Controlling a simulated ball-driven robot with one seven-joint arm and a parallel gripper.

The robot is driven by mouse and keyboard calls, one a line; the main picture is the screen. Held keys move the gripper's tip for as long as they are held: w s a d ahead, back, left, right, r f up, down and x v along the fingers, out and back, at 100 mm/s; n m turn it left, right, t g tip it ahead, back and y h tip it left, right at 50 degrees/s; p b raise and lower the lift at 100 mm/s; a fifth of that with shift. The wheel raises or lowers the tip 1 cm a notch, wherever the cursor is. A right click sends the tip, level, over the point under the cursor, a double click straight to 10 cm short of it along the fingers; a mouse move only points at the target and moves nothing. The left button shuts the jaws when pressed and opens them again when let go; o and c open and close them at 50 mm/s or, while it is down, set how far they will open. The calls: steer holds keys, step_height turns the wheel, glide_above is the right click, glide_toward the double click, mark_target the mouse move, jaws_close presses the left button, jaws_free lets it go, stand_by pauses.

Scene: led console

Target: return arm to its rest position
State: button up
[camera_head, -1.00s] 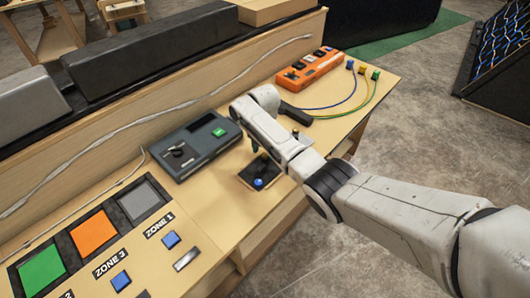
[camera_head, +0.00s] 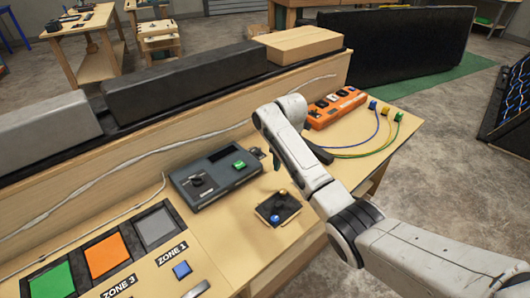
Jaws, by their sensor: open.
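My white arm reaches in from the lower right, over the right part of the wooden console (camera_head: 237,245). Its wrist bends down above the desk, between a dark grey box and an orange panel. My gripper (camera_head: 277,162) is mostly hidden behind the wrist; a dark tip shows at its left side. I see nothing held in it. The dark grey box (camera_head: 222,188) with a black knob and a green button (camera_head: 239,164) lies to the left of the wrist. A small black joystick plate (camera_head: 287,213) with a blue ball (camera_head: 275,219) and a yellowish knob lies just below it.
The orange panel (camera_head: 335,108) with blue, yellow and green plugs and cables lies beyond the wrist. Green, orange and grey squares (camera_head: 155,228) lie at the left. A long black bar (camera_head: 185,75) tops the raised back ledge. Open floor (camera_head: 455,190) lies to the right.

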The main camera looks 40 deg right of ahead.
steer(key=a+f+m, duration=0.1)
steer(key=a, duration=0.2)
steer(key=s+a+f+m+t, duration=0.1)
steer(key=a+f+m, duration=0.1)
steer(key=a, duration=0.2)
steer(key=s+a+f+m, duration=0.1)
steer(key=a, duration=0.2)
steer(key=shift+s+a+f+m+t+y, duration=0.25)
steer(key=shift+f+m+t+y, duration=0.05)
steer(key=shift+y, duration=0.1)
steer(key=s+a+m, duration=0.2)
steer(key=s+a+f+m+t, duration=0.1)
steer(key=s+a+m, duration=0.3)
steer(key=shift+s+a+f, duration=0.35)
steer(key=shift+a+f, duration=0.05)
steer(key=s+a+r+m+t, duration=0.1)
steer(key=s+r+m, duration=0.1)
steer(key=s+m, duration=0.4)
steer(key=s+a+r+m+t, duration=0.1)
steer(key=s+r+m+t, duration=0.15)
steer(key=s+m, duration=0.45)
steer(key=s+d+f+n+g+h, duration=0.1)
steer(key=s+f+g, duration=0.4)
steer(key=s, duration=0.7)
steer(key=shift+s+d+f+n, duration=0.2)
steer(key=shift+d+f+n, duration=0.25)
steer(key=shift+f, duration=0.1)
